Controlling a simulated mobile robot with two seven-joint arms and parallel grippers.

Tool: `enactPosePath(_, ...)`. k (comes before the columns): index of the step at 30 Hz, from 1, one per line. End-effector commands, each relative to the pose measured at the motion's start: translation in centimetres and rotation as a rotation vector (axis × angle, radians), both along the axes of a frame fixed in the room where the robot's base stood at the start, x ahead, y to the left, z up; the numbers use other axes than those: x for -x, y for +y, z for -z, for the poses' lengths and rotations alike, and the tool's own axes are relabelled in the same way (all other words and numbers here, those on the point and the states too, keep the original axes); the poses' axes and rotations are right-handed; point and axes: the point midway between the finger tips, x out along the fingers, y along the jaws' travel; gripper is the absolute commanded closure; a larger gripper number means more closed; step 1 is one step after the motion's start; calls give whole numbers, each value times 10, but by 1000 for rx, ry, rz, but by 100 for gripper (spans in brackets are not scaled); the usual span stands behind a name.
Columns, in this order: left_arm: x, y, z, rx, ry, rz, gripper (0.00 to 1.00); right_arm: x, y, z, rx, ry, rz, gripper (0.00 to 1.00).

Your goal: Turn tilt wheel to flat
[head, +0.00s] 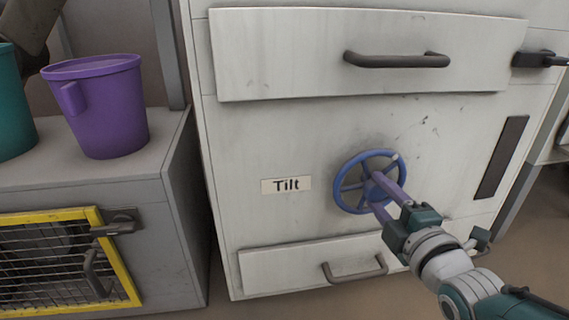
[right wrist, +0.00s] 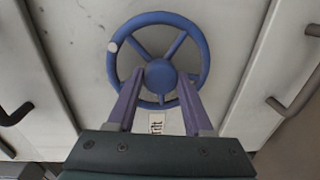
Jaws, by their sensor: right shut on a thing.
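The tilt wheel (head: 339,192) is a blue spoked handwheel on the pale cabinet front, right of a "Tilt" label (head: 286,185). My right gripper (head: 373,191) reaches it from the lower right. In the right wrist view, the wheel (right wrist: 203,50) fills the upper middle, with a pale spot on its rim at the upper left. There, the two purple fingers of my right gripper (right wrist: 161,78) lie on either side of the round hub, shut on the wheel. Part of the label (right wrist: 156,123) shows between the fingers. My left gripper is not in view.
A drawer with a dark handle (head: 396,60) is above the wheel, and a lower drawer (head: 290,267) is below. A purple jug (head: 105,110) and a teal container (head: 12,115) stand on the grey unit at left, above a yellow-framed mesh door (head: 118,260).

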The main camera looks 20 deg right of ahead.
Motion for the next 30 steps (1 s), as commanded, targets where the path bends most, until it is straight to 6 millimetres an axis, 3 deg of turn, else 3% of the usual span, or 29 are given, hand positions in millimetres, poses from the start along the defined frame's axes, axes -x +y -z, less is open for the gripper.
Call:
enactPosePath(15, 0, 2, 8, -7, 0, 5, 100, 0, 1, 2, 400, 98, -2, 100)
enactPosePath(30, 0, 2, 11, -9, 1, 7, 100, 0, 1, 1, 532, 129, -2, 100)
